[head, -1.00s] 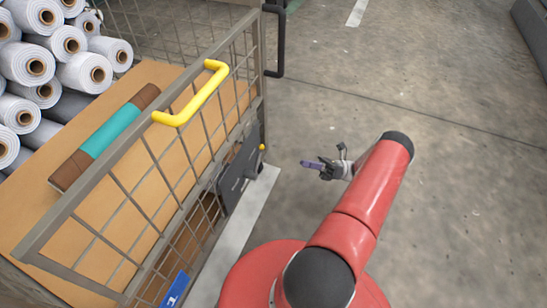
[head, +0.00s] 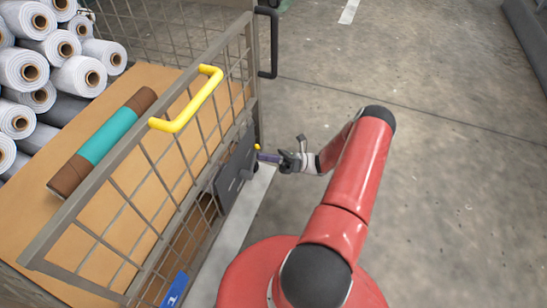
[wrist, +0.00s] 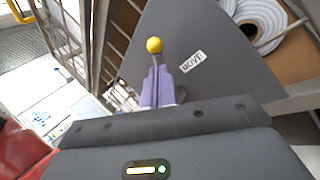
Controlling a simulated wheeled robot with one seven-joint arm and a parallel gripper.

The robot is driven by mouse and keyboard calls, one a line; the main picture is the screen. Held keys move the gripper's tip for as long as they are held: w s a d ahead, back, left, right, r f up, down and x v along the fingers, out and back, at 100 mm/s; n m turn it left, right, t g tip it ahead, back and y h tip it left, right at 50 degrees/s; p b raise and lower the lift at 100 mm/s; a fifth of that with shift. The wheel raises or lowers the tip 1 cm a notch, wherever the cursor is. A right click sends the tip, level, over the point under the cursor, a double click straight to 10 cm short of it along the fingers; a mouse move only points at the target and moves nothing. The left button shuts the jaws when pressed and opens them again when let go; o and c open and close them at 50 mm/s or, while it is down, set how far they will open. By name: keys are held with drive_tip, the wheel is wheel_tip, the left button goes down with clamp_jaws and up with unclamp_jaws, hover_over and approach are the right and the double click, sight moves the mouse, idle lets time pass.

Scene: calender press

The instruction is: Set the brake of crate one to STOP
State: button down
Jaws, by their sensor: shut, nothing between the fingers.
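The wire-mesh crate (head: 100,178) stands on the left in the head view, with a dark brake plate (head: 237,172) low on its near side. The brake lever's yellow ball knob (head: 257,147) sticks out at the plate's right edge. In the wrist view the knob (wrist: 154,45) shows just beyond my fingertips, with a white MOVE label (wrist: 193,62) to its right on the plate. My gripper (head: 263,156) is shut and empty, close beside the lever. Its purple fingers (wrist: 157,88) hide most of the lever shaft. Contact cannot be told. No STOP label is visible.
A yellow handle (head: 188,100) is on the crate's top rail. A brown and teal roll (head: 104,142) lies on the crate's board, with several white rolls (head: 82,75) behind. The concrete floor (head: 440,190) to the right is clear.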

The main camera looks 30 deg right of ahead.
drive_tip(key=shift+s+a+r+n+g, duration=0.2)
drive_tip(key=shift+r+n+g, duration=0.15)
drive_tip(key=shift+n+g, duration=0.25)
idle(0.3)
drive_tip(key=s+a+r+n+g+h+p, duration=0.2)
drive_tip(key=s+a+n+h+p, duration=0.2)
drive_tip(key=n, duration=0.7)
drive_tip(key=shift+s+a+r+g+h+p, duration=0.15)
drive_tip(key=shift+a+r+g+h+p, duration=0.2)
drive_tip(key=shift+a+h+p, duration=0.65)
drive_tip(key=shift+d, duration=0.25)
drive_tip(key=v, duration=1.3)
drive_tip(key=shift+s+d, duration=0.15)
drive_tip(key=shift+d, duration=0.2)
drive_tip(key=shift+r, duration=0.1)
